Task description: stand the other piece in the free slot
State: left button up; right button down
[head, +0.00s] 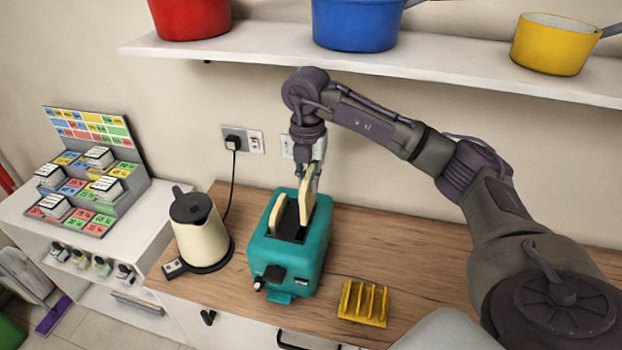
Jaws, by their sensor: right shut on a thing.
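A teal toaster (312,252) stands on the wooden counter, with two dark slots on top. One bread slice (277,214) stands in the left slot, its top edge showing. My right gripper (314,178) is above the toaster's back part, pointing down and shut on a second bread slice (306,203). That slice is upright over the right slot; its lower end is at the slot opening, and I cannot tell how far it is inside. My left gripper is not in view.
A cream kettle (198,232) stands close to the toaster's left. A yellow toast rack (364,303), apparently empty, is at the front right. A shelf (270,42) with red, blue and yellow pots runs above. The counter (400,255) right of the toaster is mostly clear.

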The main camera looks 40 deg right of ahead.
jog(key=shift+w+d+r, duration=0.15)
jog(key=shift+w+r, duration=0.1)
jog(key=shift+r, duration=0.5)
jog(key=shift+f, duration=0.35)
jog(key=shift+w+f+b, duration=0.15)
jog(key=shift+f+b, duration=0.55)
jog(key=shift+b, duration=0.05)
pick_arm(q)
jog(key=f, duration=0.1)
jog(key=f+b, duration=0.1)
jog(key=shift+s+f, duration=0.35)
pick_arm(e)
jog(key=f, duration=0.2)
jog(key=shift+w+a+f, duration=0.1)
jog(key=shift+a+f, duration=0.1)
jog(key=shift+f, duration=0.2)
jog(key=shift+w+f, duration=0.1)
